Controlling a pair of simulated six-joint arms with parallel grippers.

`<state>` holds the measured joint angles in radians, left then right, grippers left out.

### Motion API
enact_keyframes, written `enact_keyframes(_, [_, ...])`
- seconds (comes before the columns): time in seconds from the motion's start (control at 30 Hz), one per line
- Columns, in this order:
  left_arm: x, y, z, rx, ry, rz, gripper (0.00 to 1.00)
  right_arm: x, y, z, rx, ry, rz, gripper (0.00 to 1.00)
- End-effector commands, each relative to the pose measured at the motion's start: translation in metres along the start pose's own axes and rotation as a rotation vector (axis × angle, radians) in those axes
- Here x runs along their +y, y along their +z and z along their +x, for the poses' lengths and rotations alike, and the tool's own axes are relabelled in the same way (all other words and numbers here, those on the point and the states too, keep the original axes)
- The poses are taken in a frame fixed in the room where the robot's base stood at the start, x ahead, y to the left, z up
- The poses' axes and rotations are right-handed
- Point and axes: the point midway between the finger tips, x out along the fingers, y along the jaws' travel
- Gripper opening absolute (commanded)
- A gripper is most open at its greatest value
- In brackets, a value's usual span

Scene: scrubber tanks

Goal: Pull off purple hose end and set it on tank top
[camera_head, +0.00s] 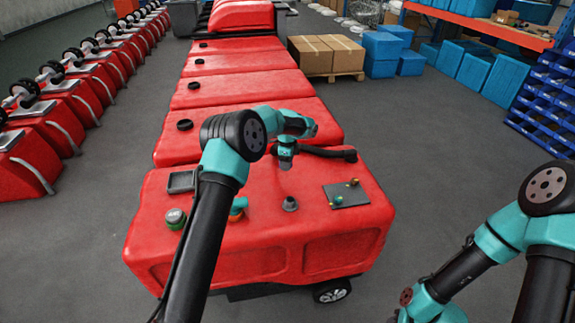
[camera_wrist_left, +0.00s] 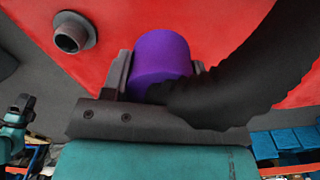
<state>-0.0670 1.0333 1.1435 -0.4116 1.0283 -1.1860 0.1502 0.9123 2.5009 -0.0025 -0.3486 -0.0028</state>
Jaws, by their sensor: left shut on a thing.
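My left gripper (camera_head: 286,163) is over the front red tank (camera_head: 150,225), behind the bare grey spout (camera_head: 290,204) on its top. In the left wrist view the gripper (camera_wrist_left: 155,80) is shut on the purple hose end (camera_wrist_left: 160,55), with a finger on each side. The purple end is apart from the spout (camera_wrist_left: 72,36). The black hose (camera_wrist_left: 250,70) runs from it to the right, and also shows in the head view (camera_head: 330,154). The purple part is hidden in the head view. My right arm is at the lower right, its fingertips not visible.
Bare red surface lies around the spout. More red tanks stand behind.

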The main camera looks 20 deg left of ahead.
Motion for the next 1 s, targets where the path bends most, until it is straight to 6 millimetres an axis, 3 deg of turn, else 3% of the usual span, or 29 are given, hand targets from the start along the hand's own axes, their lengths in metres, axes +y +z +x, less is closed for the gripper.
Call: enact_keyframes(1.0, [-0.061,0.014,0.001,-0.001,-0.001,0.0,0.25,0.0,0.0,0.0,0.0,0.0,0.0,0.43])
